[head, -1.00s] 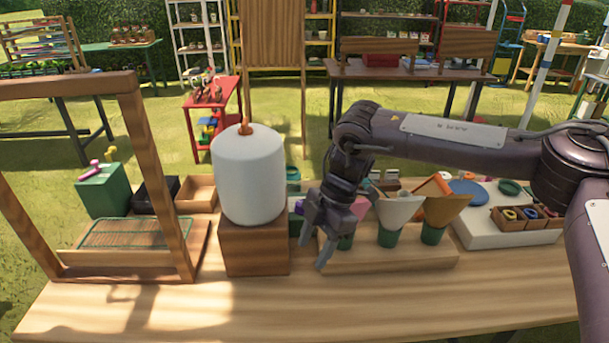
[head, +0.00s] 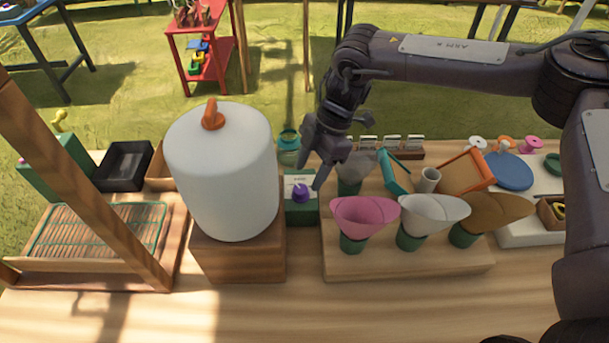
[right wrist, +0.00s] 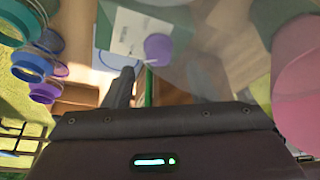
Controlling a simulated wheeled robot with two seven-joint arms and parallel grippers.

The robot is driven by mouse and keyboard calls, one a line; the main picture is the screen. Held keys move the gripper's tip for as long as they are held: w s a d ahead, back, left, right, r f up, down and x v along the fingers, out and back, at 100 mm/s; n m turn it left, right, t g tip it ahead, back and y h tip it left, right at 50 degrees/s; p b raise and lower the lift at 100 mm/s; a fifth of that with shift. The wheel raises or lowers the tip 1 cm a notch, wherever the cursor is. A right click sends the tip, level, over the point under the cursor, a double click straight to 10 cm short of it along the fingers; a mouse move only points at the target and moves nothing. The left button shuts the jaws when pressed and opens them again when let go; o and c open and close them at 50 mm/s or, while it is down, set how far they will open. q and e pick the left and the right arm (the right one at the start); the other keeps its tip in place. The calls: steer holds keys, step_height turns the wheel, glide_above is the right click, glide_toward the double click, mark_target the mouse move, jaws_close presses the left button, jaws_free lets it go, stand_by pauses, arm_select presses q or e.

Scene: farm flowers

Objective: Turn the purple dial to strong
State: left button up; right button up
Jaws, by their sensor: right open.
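The purple dial (head: 301,193) sits on a small green box (head: 301,213) with a white label, between the white tank and the cones. In the right wrist view the purple dial (right wrist: 158,49) is near the top middle, beside the white label (right wrist: 128,35). My right gripper (head: 313,174) is open, just above and to the right of the dial, with no grip on it. The label's text is too small to read, so I cannot tell the dial's setting. My left gripper is not in view.
A white tank (head: 220,175) with an orange knob stands on a wooden block to the left. Pink (head: 363,213), white and brown cones stand in a wooden rack to the right. A teal-lidded jar (head: 288,147) is behind the box. The table front is clear.

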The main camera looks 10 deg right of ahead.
mark_target(301, 188)
steer(key=x, duration=0.4)
steer(key=shift+f, duration=0.15)
steer(key=c, duration=1)
steer(key=shift+w+a+n+g+p, duration=0.15)
steer(key=shift+n+g+p, duration=0.15)
steer(key=shift+n+p, duration=0.4)
steer(key=n+g+h, duration=0.1)
steer(key=n, duration=0.2)
steer(key=shift+w+n, duration=0.15)
steer(key=shift+n, duration=0.25)
steer(key=o, duration=1)
